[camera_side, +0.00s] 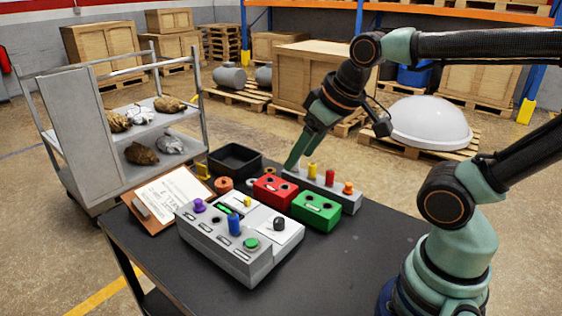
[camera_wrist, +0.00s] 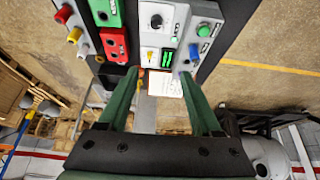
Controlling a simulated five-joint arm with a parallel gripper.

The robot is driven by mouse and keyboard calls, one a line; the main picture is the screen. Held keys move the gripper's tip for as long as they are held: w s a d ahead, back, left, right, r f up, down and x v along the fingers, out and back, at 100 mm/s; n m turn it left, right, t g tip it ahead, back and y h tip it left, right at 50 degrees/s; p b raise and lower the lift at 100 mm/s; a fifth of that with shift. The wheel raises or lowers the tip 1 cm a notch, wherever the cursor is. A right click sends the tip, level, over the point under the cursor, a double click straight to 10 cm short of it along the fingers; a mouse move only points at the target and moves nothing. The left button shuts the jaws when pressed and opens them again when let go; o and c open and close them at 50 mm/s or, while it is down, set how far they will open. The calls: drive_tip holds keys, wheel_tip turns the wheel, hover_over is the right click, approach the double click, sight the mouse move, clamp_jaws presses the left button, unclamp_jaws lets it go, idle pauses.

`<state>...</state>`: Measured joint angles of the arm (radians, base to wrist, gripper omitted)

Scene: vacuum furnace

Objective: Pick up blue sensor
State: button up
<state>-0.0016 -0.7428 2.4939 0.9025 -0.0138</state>
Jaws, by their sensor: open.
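The blue sensor (camera_side: 235,224) is a small upright blue cylinder standing in the grey control box (camera_side: 228,262) on the dark table. It also shows in the wrist view (camera_wrist: 194,51), beside the green button. My gripper (camera_side: 293,165) is above the far side of the table, near the left end of the grey peg rack, behind and to the right of the sensor. In the wrist view my gripper (camera_wrist: 159,80) has its two green fingers spread, with nothing between them. It is clear of the sensor.
A red box (camera_side: 273,190) and a green box (camera_side: 316,210) stand between my gripper and the control box. The peg rack (camera_side: 345,202) holds yellow, red and orange pegs. A black tray (camera_side: 236,150) and a clipboard (camera_side: 157,222) lie nearby. The table's right front is bare.

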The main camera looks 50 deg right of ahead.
drive_tip(key=w+a+n+g, duration=0.3)
drive_tip(key=w+a+n, duration=0.15)
drive_tip(key=n, duration=0.45)
drive_tip(key=n+g, duration=0.3)
drive_tip(key=n, duration=0.7)
hover_over(233, 215)
wheel_tip(233, 215, down, 4)
drive_tip(key=f, duration=0.6)
drive_tip(key=shift+s+d+f, duration=0.25)
drive_tip(key=shift+f, duration=0.15)
drive_tip(key=shift+w+a+f, duration=0.15)
drive_tip(key=shift+f, duration=1.15)
drive_tip(key=shift+w+a+f, duration=0.1)
drive_tip(key=shift+w+f, duration=0.05)
drive_tip(key=shift+f, duration=1.15)
clamp_jaws()
